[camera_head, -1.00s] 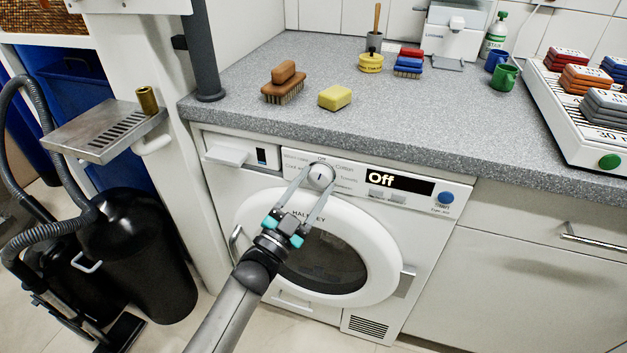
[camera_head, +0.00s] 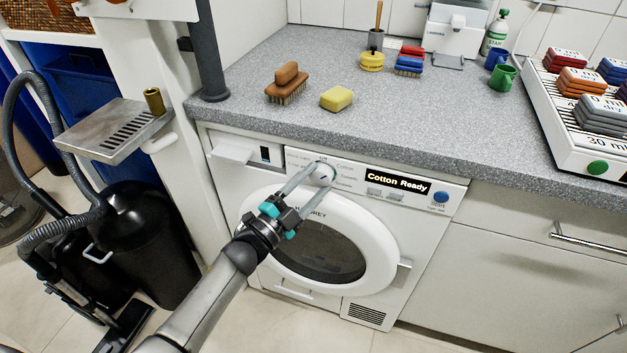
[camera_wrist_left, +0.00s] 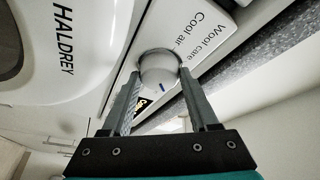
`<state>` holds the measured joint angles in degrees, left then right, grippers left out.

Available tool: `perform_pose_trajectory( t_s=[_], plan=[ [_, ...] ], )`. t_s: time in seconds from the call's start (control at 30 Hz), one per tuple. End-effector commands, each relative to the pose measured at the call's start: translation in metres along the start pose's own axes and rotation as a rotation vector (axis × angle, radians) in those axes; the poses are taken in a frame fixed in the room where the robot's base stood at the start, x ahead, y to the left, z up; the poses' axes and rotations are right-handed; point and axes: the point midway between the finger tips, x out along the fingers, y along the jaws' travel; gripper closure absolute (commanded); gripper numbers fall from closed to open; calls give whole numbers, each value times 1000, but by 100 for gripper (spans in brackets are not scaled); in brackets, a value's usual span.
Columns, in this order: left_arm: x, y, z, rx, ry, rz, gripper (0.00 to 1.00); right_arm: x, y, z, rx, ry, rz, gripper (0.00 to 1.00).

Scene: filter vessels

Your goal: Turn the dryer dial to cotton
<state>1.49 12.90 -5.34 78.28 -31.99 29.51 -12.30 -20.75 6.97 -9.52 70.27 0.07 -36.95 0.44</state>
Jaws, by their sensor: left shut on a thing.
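The dryer (camera_head: 300,320) is white with a round door and stands under the counter. The display (camera_head: 398,182) reads "Cotton Ready". My left gripper (camera_head: 319,172) has its two fingers on either side of the dial, shut on it; the fingers also show in the left wrist view (camera_wrist_left: 158,85). My right gripper is not in view.
A blue button (camera_head: 441,197) is right of the display. On the grey counter (camera_head: 300,65) above are a brush (camera_head: 286,84), a yellow sponge (camera_head: 337,98) and a green mug (camera_head: 503,77). A black vacuum cleaner (camera_head: 150,240) stands left of the dryer.

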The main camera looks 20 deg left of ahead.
Motion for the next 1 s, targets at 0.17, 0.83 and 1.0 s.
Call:
perform_pose_trajectory(
  t_s=[0.17, 0.83, 1.0],
  plan=[
    [0, 1, 0, 3, -2, 3, 95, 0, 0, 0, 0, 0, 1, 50],
    [0, 0, 0, 2, -1, 1, 10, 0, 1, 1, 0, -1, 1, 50],
    [-6, 0, 0, 1, -1, 2, 10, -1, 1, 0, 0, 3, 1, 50]
  ],
)
